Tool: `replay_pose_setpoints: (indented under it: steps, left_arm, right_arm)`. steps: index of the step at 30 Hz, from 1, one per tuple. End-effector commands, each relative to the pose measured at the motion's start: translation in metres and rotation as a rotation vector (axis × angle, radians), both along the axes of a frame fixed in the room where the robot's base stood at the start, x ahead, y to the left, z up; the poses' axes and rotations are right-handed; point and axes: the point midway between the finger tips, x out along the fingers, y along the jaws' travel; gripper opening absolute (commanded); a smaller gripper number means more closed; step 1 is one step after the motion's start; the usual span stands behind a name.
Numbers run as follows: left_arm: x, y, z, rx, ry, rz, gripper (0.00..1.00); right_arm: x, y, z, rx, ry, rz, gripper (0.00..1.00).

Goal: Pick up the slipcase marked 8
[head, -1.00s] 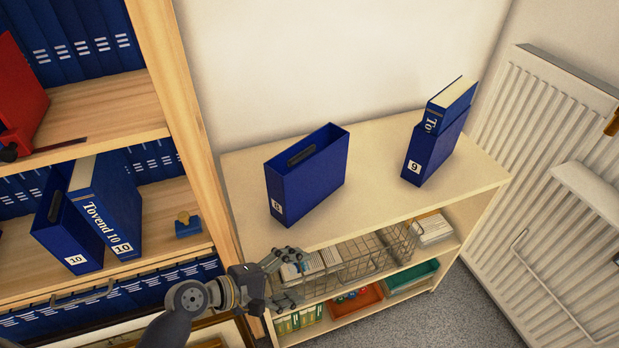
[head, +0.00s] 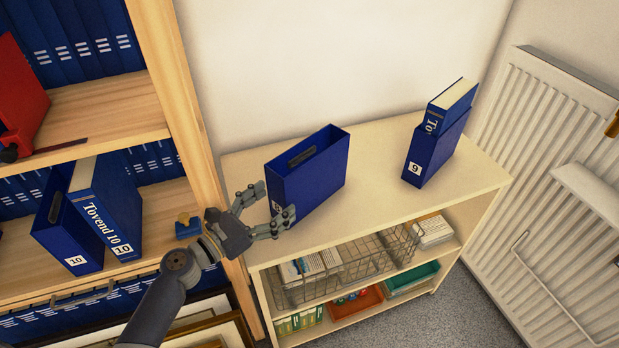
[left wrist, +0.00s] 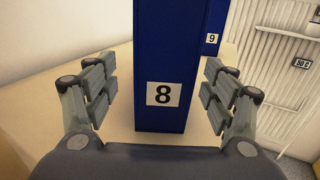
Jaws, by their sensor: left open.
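The slipcase marked 8 (head: 318,176) is a blue, open-topped box standing upright on the low cream shelf unit. In the left wrist view its narrow labelled face (left wrist: 163,94) points at the camera. My left gripper (head: 277,206) is open at the near left end of this slipcase. In the left wrist view its fingers (left wrist: 160,98) stand on either side of the slipcase, with gaps at both sides. In the head view a finger hides part of the 8 label. My right gripper is not in view.
A slipcase marked 9 (head: 420,158) with a book (head: 452,103) sticking out stands farther right on the same top. A tall wooden bookcase (head: 188,130) is at the left, holding a slipcase marked 10 (head: 62,232). A white radiator (head: 545,130) is at the right.

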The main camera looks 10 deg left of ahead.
Motion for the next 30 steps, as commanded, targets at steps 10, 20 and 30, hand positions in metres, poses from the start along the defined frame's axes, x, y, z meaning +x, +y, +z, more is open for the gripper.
replay_pose_setpoints:
  steps: [10,20,30]
  left_arm:
    - [0.038,-0.028,-0.001,0.002,-0.002,0.000,0.77]
    - [0.044,-0.032,-0.003,0.003,-0.001,-0.001,0.77]
    - [0.044,-0.032,-0.001,0.002,-0.004,-0.001,0.13]
  right_arm:
    - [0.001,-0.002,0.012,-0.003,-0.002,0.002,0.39]
    - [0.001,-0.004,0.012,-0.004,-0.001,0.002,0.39]
    - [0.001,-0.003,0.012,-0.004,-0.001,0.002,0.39]
